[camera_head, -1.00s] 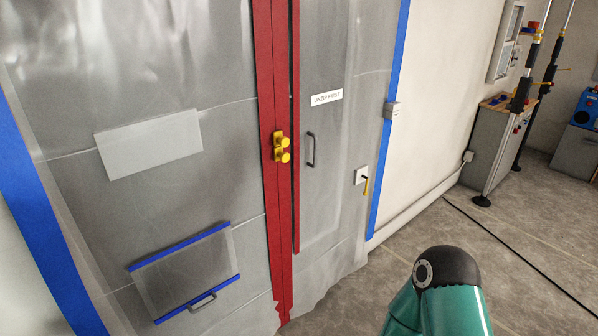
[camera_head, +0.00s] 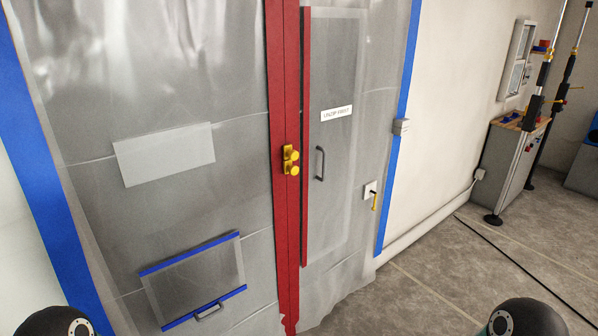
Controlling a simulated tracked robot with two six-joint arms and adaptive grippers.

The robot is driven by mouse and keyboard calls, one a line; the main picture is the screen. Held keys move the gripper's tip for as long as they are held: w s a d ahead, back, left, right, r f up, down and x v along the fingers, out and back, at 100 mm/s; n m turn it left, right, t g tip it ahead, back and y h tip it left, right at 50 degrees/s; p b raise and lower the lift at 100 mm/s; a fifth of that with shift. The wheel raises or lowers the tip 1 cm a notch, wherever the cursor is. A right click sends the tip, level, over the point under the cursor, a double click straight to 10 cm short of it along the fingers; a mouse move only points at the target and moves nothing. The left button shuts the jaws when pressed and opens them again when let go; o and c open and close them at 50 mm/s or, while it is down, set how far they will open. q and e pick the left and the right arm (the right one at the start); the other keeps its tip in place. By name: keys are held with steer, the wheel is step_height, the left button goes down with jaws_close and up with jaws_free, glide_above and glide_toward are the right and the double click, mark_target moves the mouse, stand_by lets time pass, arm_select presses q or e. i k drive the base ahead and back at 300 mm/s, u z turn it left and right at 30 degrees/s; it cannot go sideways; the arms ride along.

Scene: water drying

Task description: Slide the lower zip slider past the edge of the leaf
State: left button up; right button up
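The lower zip slider (camera_head: 292,169) is a yellow knob on the red zip strip (camera_head: 284,225). The upper zip slider (camera_head: 291,154) is a like yellow knob just above it, close against it. The leaf (camera_head: 335,180) is the translucent panel right of the zip, with a red strip (camera_head: 305,120) along its left edge and a dark handle (camera_head: 320,163). The zip looks closed above and below the sliders. Neither gripper is in view; only dark rounded parts of my arms show at the bottom left and bottom right corners.
The plastic sheet wall is framed by blue tape (camera_head: 396,160). A blue-edged flap (camera_head: 195,280) with a handle is low on the left. A yellow-handled lever (camera_head: 374,200) is right of the leaf. A grey cabinet (camera_head: 510,165) stands at the far right; the floor before it is mostly clear.

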mark_target(288, 167)
steer(key=z, duration=0.1)
steer(key=i, duration=1)
steer(key=u, duration=0.1)
